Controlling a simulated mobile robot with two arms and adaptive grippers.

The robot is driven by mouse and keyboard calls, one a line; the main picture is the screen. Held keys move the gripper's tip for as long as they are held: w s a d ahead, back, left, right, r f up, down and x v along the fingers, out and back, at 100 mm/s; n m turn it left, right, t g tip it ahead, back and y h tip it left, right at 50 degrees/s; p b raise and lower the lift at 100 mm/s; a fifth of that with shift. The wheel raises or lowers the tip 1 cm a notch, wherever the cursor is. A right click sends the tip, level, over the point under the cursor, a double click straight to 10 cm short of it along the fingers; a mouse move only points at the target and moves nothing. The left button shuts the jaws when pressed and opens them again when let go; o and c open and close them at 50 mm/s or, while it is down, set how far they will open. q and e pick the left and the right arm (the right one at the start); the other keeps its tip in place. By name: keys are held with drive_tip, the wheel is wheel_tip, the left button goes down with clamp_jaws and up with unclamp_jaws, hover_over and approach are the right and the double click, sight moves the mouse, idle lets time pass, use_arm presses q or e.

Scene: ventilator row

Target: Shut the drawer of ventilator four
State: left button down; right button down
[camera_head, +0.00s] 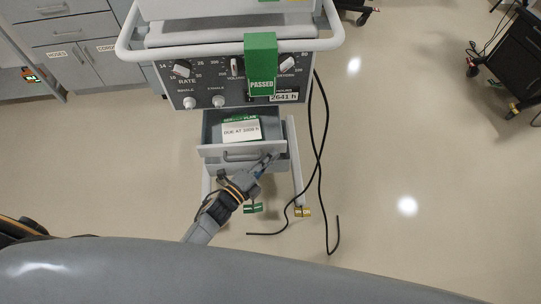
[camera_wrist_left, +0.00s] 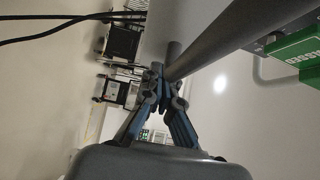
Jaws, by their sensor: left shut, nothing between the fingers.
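The ventilator (camera_head: 215,75) stands in the middle of the head view, with a knob panel, an hours label and a green PASSED tag (camera_head: 261,82). Below the panel, its grey drawer (camera_head: 217,151) is pulled out, with a bar handle on the front. A green and white card (camera_head: 241,130) lies inside. My left gripper (camera_head: 268,163) is shut and empty at the right part of the drawer front; I cannot tell whether it touches. Its closed fingers (camera_wrist_left: 163,92) show in the left wrist view beside a grey bar. No number four is readable. My right gripper is out of view.
Black cables (camera_head: 321,150) hang to the right of the drawer down to the floor. Green and yellow tags sit low on the ventilator's legs. Grey cabinets (camera_head: 75,40) stand at upper left and a dark cart (camera_head: 515,60) at upper right. The floor around is open.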

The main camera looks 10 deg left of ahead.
sight(267, 123)
use_arm(q)
drive_tip(key=shift+w, duration=0.1)
drive_tip(key=w+a+b, duration=0.1)
drive_tip(key=w+b, duration=0.1)
drive_tip(key=w, duration=0.2)
drive_tip(key=w+a+b, duration=0.1)
drive_tip(key=w+b, duration=0.1)
drive_tip(key=w, duration=0.2)
drive_tip(key=w+a+b, duration=0.1)
drive_tip(key=w, duration=0.3)
drive_tip(key=shift+w+a+f+b, duration=0.15)
drive_tip(key=shift+w+f+b, duration=0.1)
drive_tip(key=shift+b, duration=0.15)
drive_tip(key=shift+w+a+r, duration=0.1)
drive_tip(key=shift+w+r, duration=0.1)
drive_tip(key=shift+w, duration=0.1)
drive_tip(key=shift+r, duration=0.2)
drive_tip(key=shift+a, duration=0.1)
drive_tip(key=shift+w+r, duration=0.1)
